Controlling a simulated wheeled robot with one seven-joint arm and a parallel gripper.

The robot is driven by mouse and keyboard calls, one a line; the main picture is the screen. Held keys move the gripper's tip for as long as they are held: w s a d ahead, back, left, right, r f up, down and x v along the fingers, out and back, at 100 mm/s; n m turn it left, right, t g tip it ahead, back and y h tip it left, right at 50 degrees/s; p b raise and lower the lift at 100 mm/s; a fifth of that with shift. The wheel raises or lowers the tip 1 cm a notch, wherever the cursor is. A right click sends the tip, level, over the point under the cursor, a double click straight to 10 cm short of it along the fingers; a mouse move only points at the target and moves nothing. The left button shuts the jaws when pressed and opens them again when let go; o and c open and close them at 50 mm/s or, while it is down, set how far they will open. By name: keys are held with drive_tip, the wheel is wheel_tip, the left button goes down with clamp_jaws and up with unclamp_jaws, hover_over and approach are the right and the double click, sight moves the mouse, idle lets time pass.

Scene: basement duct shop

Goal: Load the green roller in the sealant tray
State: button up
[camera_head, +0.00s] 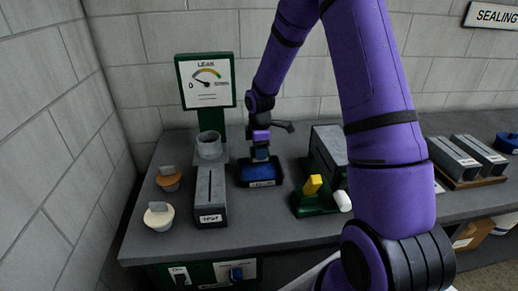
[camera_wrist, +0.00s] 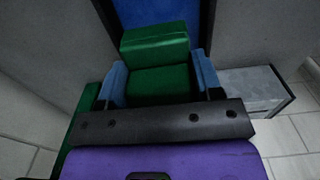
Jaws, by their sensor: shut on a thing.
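The sealant tray (camera_head: 246,183) is a dark, labelled tray with blue sealant inside, on the bench in the middle of the head view. The blue sealant also shows at the top of the wrist view (camera_wrist: 158,12). My gripper (camera_head: 261,152) is directly over the tray and points down, close to the sealant. In the wrist view its blue fingers (camera_wrist: 160,78) are shut on the green roller (camera_wrist: 155,42), which shows as green blocks between them. In the head view the roller is mostly hidden. I cannot tell whether it touches the sealant.
Left of the tray stand a grey slotted TEST box (camera_head: 211,196) and a green LEAK gauge (camera_head: 206,82), with orange (camera_head: 168,180) and cream (camera_head: 158,217) knobbed pieces. Right are a green holder with a yellow piece (camera_head: 313,184), a grey duct (camera_head: 328,145) and more ducts (camera_head: 455,154).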

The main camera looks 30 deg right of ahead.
drive_tip(key=shift+f, duration=2.95)
drive_tip(key=shift+f, duration=0.55)
drive_tip(key=shift+r, duration=0.1)
drive_tip(key=shift+r, duration=3.45)
drive_tip(key=shift+d, duration=0.15)
